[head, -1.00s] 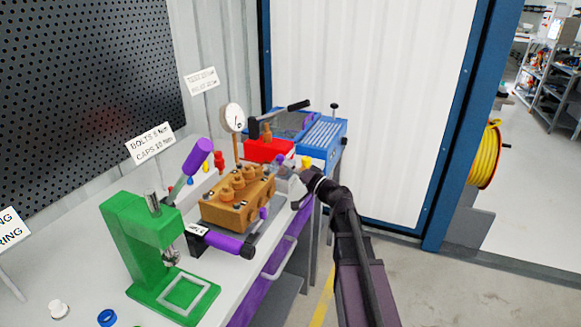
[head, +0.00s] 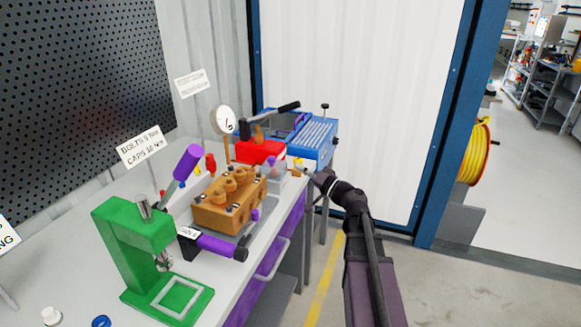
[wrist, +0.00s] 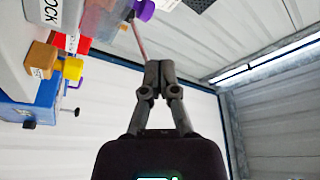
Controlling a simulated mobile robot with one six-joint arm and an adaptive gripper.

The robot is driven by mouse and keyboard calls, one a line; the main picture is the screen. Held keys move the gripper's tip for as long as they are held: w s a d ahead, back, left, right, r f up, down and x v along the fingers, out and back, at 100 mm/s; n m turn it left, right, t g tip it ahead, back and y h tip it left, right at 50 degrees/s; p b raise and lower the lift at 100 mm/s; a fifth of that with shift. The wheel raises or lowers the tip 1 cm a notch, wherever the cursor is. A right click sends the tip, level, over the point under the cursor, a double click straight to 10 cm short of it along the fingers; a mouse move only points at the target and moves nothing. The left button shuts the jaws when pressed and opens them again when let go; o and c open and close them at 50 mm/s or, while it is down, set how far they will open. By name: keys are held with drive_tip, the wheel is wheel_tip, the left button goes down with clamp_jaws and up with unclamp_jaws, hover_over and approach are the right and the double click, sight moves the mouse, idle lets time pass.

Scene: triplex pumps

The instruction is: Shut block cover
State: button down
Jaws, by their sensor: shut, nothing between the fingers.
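The clear block cover with a purple knob (head: 271,160) is at the far right end of the bench, beside the red box. I cannot tell for sure how far the cover stands open. My gripper (head: 310,174) is to the right of the cover, past the bench edge. In the wrist view my gripper (wrist: 159,66) is shut and empty, below and apart from the knob.
An orange pump block (head: 230,203), a purple-handled tool (head: 215,242) and a green press (head: 125,245) stand nearer on the bench. Floor right of the bench is free.

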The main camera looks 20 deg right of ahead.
drive_tip(key=shift+s+d+f+b, duration=0.2)
drive_tip(key=shift+s+d+f, duration=0.1)
drive_tip(key=shift+s+d, duration=0.3)
drive_tip(key=shift+s+d+f+b, duration=0.25)
drive_tip(key=shift+s+d, duration=0.15)
drive_tip(key=shift+d, duration=0.3)
